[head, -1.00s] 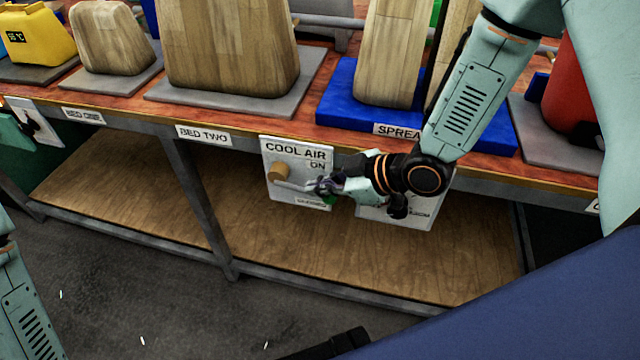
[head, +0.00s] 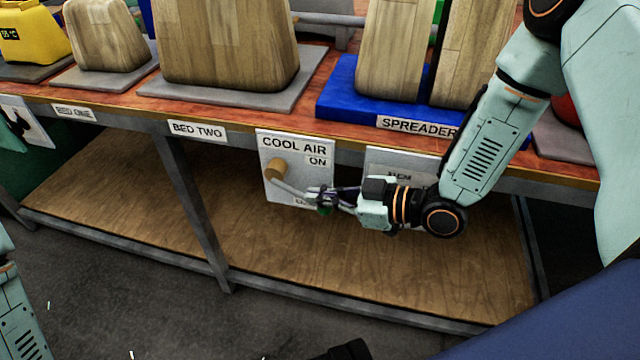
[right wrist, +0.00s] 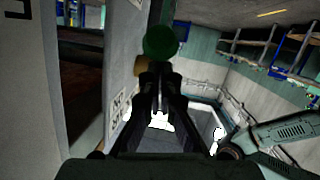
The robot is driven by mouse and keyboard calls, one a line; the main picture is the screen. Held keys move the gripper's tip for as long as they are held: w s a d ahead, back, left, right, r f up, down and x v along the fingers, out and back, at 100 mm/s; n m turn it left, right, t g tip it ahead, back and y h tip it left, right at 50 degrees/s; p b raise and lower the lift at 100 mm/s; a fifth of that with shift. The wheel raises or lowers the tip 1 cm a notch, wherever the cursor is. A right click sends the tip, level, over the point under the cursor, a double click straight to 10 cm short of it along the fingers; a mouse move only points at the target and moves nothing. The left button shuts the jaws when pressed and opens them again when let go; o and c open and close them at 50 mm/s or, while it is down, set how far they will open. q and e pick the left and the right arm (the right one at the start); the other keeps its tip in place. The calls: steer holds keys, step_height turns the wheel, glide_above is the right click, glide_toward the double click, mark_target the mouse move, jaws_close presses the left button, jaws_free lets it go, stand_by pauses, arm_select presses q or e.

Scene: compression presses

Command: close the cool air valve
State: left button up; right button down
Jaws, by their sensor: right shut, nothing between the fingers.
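The white COOL AIR panel (head: 294,190) hangs under the front edge of the bench, with ON printed at its upper right; a lower label is partly covered. Its valve has a brass hub (head: 277,169) and a grey lever slanting down to the right to a green knob (head: 323,210). My right gripper (head: 318,197) is shut and empty, its fingertips at the lever's knob end. In the right wrist view the green knob (right wrist: 161,42) shows just beyond the fingertips (right wrist: 158,76); contact is unclear.
A second white panel (head: 388,160) is partly behind my right wrist. The bench holds wooden forms and a blue SPREADER base (head: 345,96). A wooden lower shelf (head: 300,265) and a grey leg (head: 192,200) lie below. Open floor (head: 120,300) is in front.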

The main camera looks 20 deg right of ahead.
steer(key=shift+w+a+f, duration=0.1)
steer(key=shift+f, duration=0.65)
steer(key=shift+r, duration=0.15)
